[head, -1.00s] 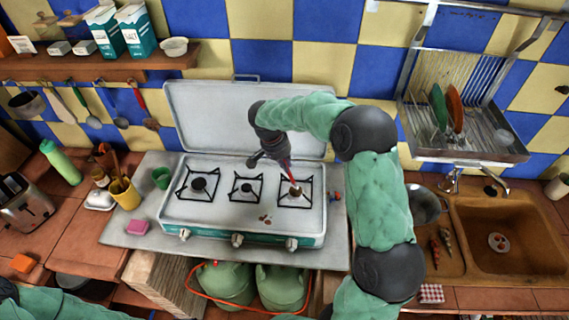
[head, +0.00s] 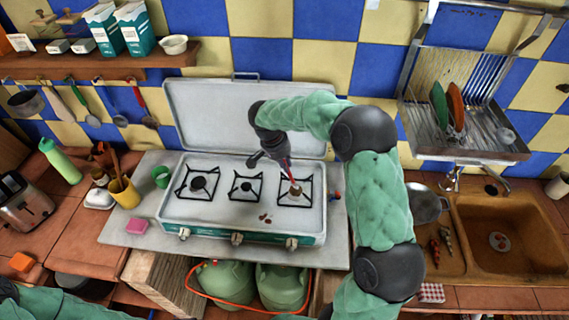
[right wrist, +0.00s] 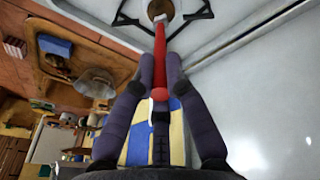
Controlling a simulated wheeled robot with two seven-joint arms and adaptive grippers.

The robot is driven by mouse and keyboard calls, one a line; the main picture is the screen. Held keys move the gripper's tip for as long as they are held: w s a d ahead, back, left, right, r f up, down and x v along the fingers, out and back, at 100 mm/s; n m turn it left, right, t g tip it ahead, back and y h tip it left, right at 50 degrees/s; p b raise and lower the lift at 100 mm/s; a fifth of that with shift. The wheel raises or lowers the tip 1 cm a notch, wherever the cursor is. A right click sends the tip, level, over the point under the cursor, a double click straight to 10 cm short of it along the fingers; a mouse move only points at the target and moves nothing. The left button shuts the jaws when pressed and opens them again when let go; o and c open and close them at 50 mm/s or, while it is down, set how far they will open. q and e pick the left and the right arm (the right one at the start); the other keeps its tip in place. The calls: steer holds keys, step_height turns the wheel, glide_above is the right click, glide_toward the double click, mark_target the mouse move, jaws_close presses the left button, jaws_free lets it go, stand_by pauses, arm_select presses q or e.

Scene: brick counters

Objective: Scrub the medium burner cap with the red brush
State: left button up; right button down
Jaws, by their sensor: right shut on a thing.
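My right gripper (head: 284,164) is above the right end of the stove and shut on the red brush (head: 289,174). The brush points down, with its head at the right burner cap (head: 296,190), which looks brownish. In the right wrist view the red handle (right wrist: 160,60) runs between my fingers, and its pale end is against the brown cap (right wrist: 156,9). The left cap (head: 198,184) and middle cap (head: 246,187) are dark. I cannot tell by size which one is the medium cap. My left gripper is out of view; only green sleeve shows at bottom left.
The white stove (head: 230,216) has its lid (head: 240,105) raised behind. Dark wire grates surround the burners. Brown spots lie in front of the right burners. A pink sponge (head: 137,226), a yellow cup (head: 125,195) and a green cup (head: 161,177) stand left. The sink (head: 510,235) is right.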

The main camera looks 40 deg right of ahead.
arm_select(q)
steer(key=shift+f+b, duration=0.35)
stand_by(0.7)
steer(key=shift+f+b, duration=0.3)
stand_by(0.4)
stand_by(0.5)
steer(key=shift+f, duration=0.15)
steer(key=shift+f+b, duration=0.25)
steer(key=shift+b, duration=0.15)
stand_by(0.4)
